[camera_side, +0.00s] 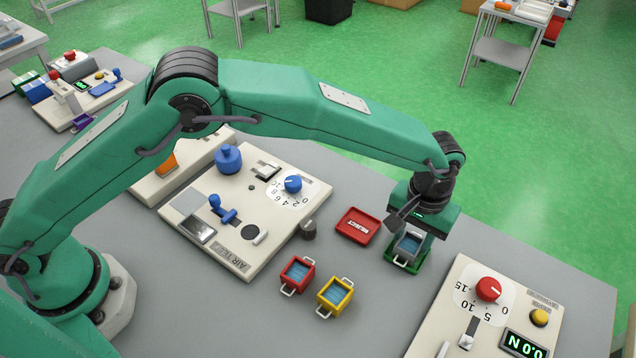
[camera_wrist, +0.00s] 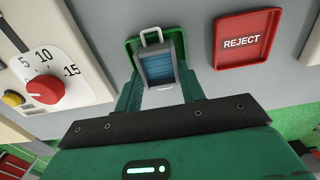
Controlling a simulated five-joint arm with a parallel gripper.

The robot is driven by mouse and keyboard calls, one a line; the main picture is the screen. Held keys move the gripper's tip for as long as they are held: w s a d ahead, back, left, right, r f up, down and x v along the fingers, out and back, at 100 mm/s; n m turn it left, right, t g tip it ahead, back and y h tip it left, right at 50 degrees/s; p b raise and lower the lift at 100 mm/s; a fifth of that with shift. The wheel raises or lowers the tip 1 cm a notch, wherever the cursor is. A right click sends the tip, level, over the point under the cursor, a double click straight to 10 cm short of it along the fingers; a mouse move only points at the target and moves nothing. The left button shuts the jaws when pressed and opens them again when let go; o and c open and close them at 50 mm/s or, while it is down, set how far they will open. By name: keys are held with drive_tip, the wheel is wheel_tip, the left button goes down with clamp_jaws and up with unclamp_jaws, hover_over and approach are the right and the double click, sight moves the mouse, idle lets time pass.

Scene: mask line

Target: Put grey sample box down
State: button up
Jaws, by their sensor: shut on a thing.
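The grey sample box (camera_side: 407,247), with blue contents and a pale handle, is between the fingers of my gripper (camera_side: 410,238). The box also shows in the wrist view (camera_wrist: 160,66), handle pointing up the picture, with my gripper's fingers (camera_wrist: 161,84) shut on its two sides. A green tray (camera_side: 391,266) lies under the box, and its rim shows around the box in the wrist view (camera_wrist: 132,44). The box looks upright and within the tray's outline. I cannot tell whether its bottom touches the tray.
The red REJECT tray (camera_side: 359,225) lies empty beside the green tray. A red box (camera_side: 297,274) and a yellow box (camera_side: 335,296) stand on the grey table nearer the camera. Panels with knobs flank the area: one at left (camera_side: 240,262), one at right (camera_side: 440,318).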

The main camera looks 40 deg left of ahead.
sight(412, 239)
drive_tip(key=shift+f, duration=0.15)
drive_tip(key=o, duration=1.1)
drive_tip(key=shift+c, duration=0.2)
wheel_tip(412, 239, up, 12)
drive_tip(key=shift+r, duration=0.2)
